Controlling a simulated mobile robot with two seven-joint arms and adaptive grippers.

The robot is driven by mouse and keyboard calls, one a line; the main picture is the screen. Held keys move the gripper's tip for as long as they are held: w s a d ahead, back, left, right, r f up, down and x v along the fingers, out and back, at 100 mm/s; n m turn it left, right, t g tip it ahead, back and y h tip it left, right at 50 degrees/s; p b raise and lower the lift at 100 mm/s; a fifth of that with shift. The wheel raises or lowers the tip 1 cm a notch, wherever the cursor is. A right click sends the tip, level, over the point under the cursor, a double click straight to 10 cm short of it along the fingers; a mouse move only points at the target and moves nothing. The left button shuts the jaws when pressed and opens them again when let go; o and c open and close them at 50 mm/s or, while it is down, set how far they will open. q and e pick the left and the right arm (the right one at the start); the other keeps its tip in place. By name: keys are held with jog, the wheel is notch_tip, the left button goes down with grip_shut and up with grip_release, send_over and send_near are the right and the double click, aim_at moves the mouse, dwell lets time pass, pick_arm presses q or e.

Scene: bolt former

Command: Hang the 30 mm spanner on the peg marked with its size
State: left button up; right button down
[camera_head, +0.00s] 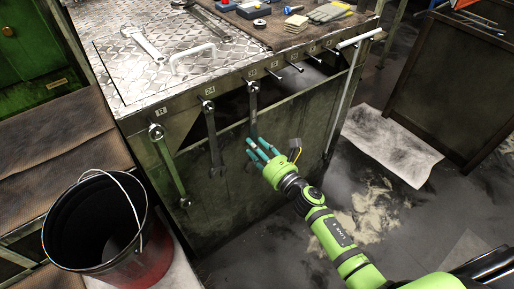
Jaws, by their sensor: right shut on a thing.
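My right gripper (262,150) is in front of the bench's front panel, its teal fingers closed around the lower part of a grey spanner (253,104). That spanner stands upright, its upper ring end at a peg in the bench's front edge; I cannot tell if the ring is around the peg. A small tag above it is too small to read. Two other spanners hang to the left: a greenish one (171,165) at the far left and a dark one (213,135) under the tag 24 (209,91). My left gripper is not in view.
Bare pegs (296,67) stick out further right along the edge. Another spanner (147,43) lies on the metal bench top (115,60) beside a white handle (193,57). A bucket (95,225) stands at the lower left. A white sheet (390,145) lies on the floor to the right.

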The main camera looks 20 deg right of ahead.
jog(key=shift+r, duration=0.15)
jog(key=c, duration=0.7)
grip_release()
jog(key=shift+o, duration=0.2)
jog(key=v, duration=1.2)
